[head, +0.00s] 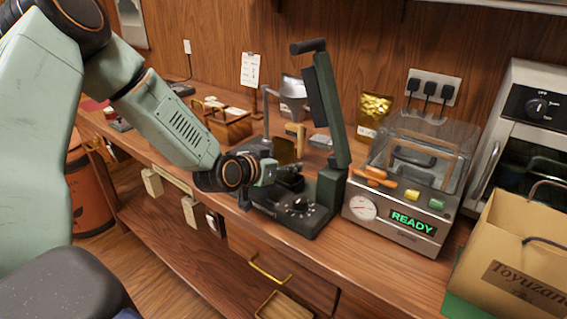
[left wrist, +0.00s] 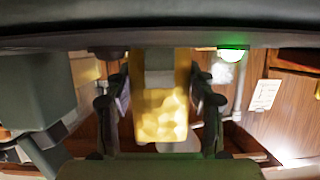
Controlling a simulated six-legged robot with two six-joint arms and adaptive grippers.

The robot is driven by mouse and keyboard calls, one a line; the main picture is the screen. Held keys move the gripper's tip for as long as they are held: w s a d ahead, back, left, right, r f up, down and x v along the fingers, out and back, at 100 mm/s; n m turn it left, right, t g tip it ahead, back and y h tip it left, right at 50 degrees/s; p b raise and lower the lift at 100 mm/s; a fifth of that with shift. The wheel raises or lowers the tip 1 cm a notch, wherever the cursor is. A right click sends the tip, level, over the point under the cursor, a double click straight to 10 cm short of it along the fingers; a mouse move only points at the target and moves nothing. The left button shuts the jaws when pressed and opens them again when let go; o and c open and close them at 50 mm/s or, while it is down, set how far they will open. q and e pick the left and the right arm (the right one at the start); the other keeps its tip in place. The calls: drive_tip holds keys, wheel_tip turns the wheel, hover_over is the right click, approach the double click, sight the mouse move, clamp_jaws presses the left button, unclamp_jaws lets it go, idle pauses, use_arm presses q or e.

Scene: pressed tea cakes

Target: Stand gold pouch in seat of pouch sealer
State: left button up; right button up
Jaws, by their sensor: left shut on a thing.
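The pouch sealer (head: 330,190) is a dark green machine at the counter's front edge, with its long lever arm raised and a dial on its front. My left gripper (head: 282,175) is at the sealer's left side, over its base. It is shut on a gold pouch (head: 285,151), which also shows between the two fingers in the left wrist view (left wrist: 160,118). The pouch looks upright. The gripper and sealer parts hide its lower end, so I cannot tell whether it touches the seat. My right gripper is not in view.
A machine with a clear lid and a READY display (head: 395,222) stands right of the sealer. Another gold pouch (head: 374,108) stands behind. A paper bag (head: 512,265) is at the right front. A wooden box (head: 230,128) sits at the back left.

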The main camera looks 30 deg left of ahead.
use_arm(q)
drive_tip(key=shift+w+d, duration=0.2)
drive_tip(key=shift+d, duration=0.05)
drive_tip(key=shift+s+a, duration=0.1)
drive_tip(key=shift+a, duration=0.15)
drive_tip(key=shift+s, duration=0.1)
drive_tip(key=shift+f, duration=0.15)
drive_tip(key=o, duration=0.8)
drive_tip(key=shift+a, duration=0.1)
drive_tip(key=shift+c, duration=0.2)
drive_tip(key=shift+o, duration=1)
